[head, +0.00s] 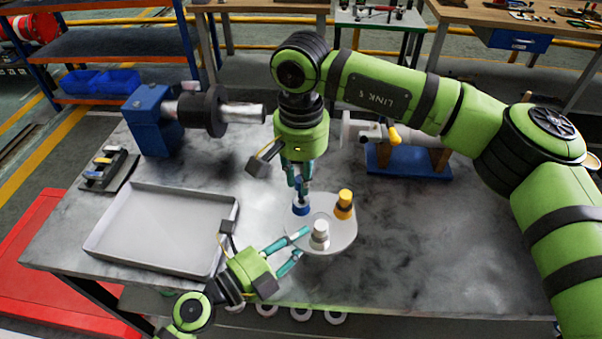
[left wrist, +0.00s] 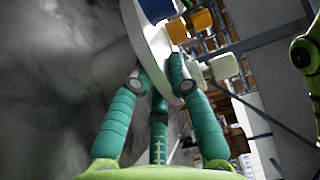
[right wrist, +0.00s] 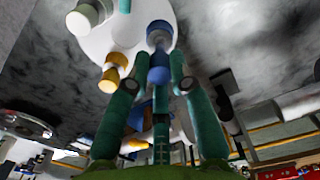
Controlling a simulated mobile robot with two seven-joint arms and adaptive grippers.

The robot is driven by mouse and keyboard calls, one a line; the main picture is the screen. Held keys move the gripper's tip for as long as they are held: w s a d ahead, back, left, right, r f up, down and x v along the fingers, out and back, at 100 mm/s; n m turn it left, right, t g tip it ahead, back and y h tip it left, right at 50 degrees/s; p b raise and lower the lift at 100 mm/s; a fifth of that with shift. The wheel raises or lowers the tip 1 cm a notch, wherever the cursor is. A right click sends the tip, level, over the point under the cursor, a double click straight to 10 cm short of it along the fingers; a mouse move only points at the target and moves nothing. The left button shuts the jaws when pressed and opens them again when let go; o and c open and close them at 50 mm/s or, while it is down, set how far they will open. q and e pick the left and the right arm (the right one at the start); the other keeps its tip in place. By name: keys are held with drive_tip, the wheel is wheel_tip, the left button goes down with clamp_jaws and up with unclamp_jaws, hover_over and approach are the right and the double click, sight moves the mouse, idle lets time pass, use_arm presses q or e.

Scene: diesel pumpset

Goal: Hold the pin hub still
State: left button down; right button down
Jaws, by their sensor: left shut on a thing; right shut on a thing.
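The pin hub is a pale round plate (head: 338,240) on the workbench, carrying a blue piece (head: 301,207), a yellow piece (head: 344,203) and a white piece (head: 320,233). My left gripper (head: 303,243) is shut at the hub's near-left rim, beside the white piece. In the left wrist view the plate (left wrist: 146,42) stands edge-on between the fingers. My right gripper (head: 300,184) points down from above and is shut on the blue piece, which shows between its fingers in the right wrist view (right wrist: 158,60). Whether the blue piece is fully seated is hidden.
An empty grey tray (head: 160,232) lies left of the hub. A blue stand with a shaft (head: 152,122) is at the back left, and a blue-based assembly (head: 410,162) at the back right. A small dark holder (head: 106,170) sits at the left edge. The bench's right front is clear.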

use_arm(q)
drive_tip(key=shift+f, duration=0.1)
use_arm(e)
drive_tip(key=shift+f, duration=1.55)
drive_tip(key=c, duration=1)
unclamp_jaws()
wheel_tip(320, 180, up, 12)
drive_tip(key=shift+r, duration=0.1)
use_arm(q)
drive_tip(key=c, duration=1.1)
unclamp_jaws()
